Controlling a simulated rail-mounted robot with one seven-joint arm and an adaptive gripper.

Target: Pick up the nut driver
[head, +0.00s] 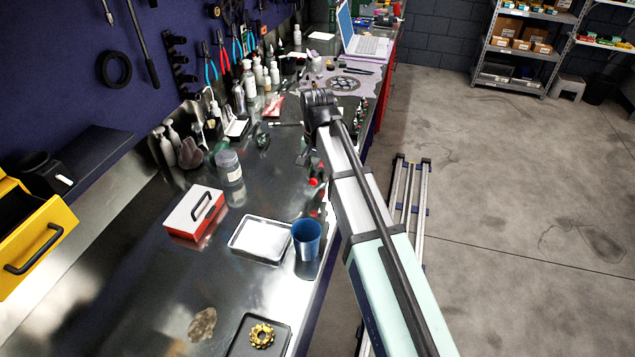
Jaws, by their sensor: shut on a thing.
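My gripper (309,161) hangs below the dark wrist at the end of my arm, over the right edge of the metal bench (200,275). It is small in the head view and partly hidden by my arm. A small red and black piece, which looks like the nut driver (316,181), shows right at the fingertips. The gripper is shut on it. The finger contact is too small to make out, and I cannot tell whether the tool touches the bench.
Nearer on the bench are a blue cup (307,240), a white tray (261,240), a red and white box (194,213), a jar (229,166) and a black tray (240,345) with a gold sprocket. Bottles (250,80) line the wall. A laptop (362,42) stands far back.

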